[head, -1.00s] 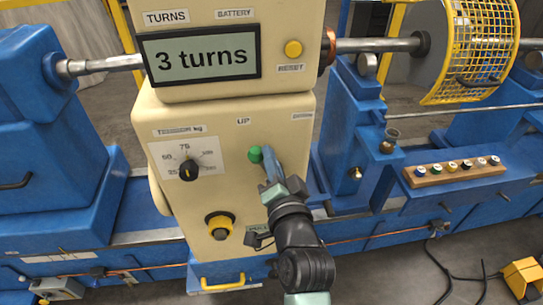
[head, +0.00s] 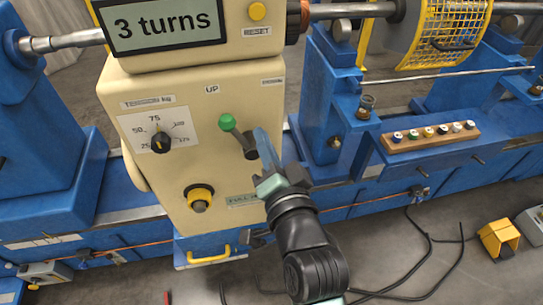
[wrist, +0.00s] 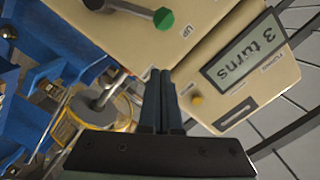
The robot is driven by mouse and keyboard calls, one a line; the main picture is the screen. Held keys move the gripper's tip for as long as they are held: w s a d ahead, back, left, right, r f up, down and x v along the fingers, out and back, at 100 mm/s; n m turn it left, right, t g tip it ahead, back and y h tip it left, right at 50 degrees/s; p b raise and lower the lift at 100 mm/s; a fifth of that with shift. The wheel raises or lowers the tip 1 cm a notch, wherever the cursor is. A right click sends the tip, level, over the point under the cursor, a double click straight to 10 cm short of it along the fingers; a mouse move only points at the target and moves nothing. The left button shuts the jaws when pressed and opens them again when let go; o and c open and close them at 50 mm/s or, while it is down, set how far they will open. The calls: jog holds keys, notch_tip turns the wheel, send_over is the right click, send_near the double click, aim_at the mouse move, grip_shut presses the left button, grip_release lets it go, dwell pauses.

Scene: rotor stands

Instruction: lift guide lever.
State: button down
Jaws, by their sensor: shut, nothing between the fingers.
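The guide lever has a green knob (head: 227,121) on a dark arm. It points up and to the left from its pivot (head: 249,153), below the UP label on the cream panel. In the wrist view the green knob (wrist: 163,18) is at the top, with the lever arm running left from it. My gripper (head: 260,132) is just right of the lever, its blue fingers together and empty. In the wrist view my gripper fingers (wrist: 160,72) are pressed together, apart from the knob. The lower label by the lever is partly hidden by my gripper.
The cream cabinet carries a weight dial (head: 161,141), a yellow-ringed knob (head: 199,197) and a display reading "3 turns" (head: 164,22). A wooden rack (head: 430,137) of several small pieces sits right on the blue bed. A yellow mesh guard (head: 450,35) stands behind it.

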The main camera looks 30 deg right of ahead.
jog(key=v, duration=0.3)
jog(key=shift+s+d+b, duration=0.15)
jog(key=shift+d+b, duration=0.05)
jog(key=shift+b, duration=0.15)
jog(key=shift+s+d, duration=0.1)
jog(key=shift+d, duration=0.05)
jog(key=w+a+r+n+t+y, duration=0.1)
jog(key=w+a+r+n+t, duration=0.2)
jog(key=r, duration=0.6)
jog(key=w+a+r+n+t, duration=0.1)
jog(key=a+r+n+t, duration=0.15)
jog(key=a+r, duration=0.4)
jog(key=s+a+r+n+t+y, duration=0.1)
jog(key=s+a+r+n+t, duration=0.1)
jog(key=r, duration=0.9)
jog(key=s+a+r+n+t+y+b, duration=0.1)
jog(key=s+a+r+n, duration=0.4)
jog(key=r, duration=0.6)
jog(key=shift+s+a+n+t+y, duration=0.3)
jog(key=shift+a+n+t+y, duration=0.25)
jog(key=shift+t, duration=0.5)
